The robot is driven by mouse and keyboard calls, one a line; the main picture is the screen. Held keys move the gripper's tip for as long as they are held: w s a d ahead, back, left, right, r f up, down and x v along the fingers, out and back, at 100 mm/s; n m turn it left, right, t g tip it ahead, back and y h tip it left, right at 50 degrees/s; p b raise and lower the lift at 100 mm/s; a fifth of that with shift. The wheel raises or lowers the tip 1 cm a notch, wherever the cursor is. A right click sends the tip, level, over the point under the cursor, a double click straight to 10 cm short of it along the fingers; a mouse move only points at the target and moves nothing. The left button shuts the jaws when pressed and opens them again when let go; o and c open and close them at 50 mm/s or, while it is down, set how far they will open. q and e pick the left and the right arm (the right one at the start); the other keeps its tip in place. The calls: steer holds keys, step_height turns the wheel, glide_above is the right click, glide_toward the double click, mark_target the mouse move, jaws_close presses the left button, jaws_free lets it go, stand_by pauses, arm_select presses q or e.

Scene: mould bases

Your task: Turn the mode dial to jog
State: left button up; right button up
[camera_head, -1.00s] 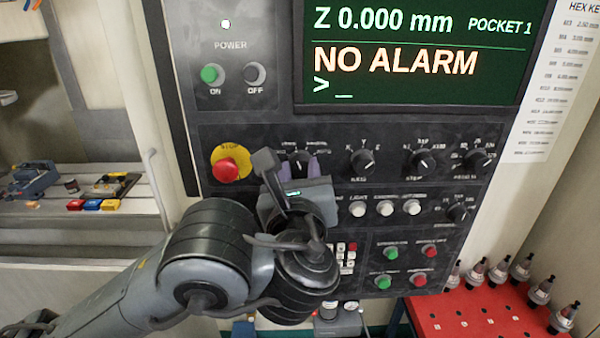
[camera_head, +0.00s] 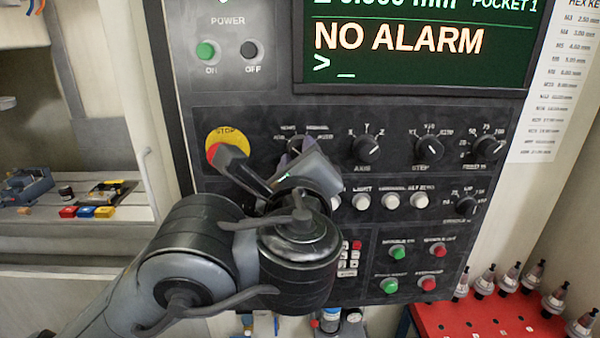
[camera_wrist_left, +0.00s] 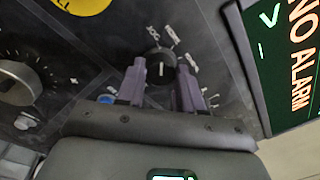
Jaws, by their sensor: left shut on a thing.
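The mode dial (camera_wrist_left: 161,66) is a black knob with a pale pointer line on the dark control panel. In the left wrist view it sits between the two purple-grey fingers of my left gripper (camera_wrist_left: 161,84), which are shut on it. My right gripper is not in view.
The yellow STOP plate (camera_head: 228,140), its red button partly covered by my gripper, is just left of the dial. The axis knob (camera_head: 367,149) and step knob (camera_head: 429,149) are to the right. White buttons (camera_head: 391,201) lie below; the screen (camera_head: 420,50) is above.

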arm_select(q)
steer(key=shift+n+b, duration=0.65)
steer(key=shift+n, duration=0.35)
steer(key=o, duration=1)
steer(key=s, duration=0.7)
steer(key=s+p, duration=0.1)
steer(key=s, duration=0.2)
steer(key=shift+s+f, duration=0.25)
steer(key=shift+s, duration=0.15)
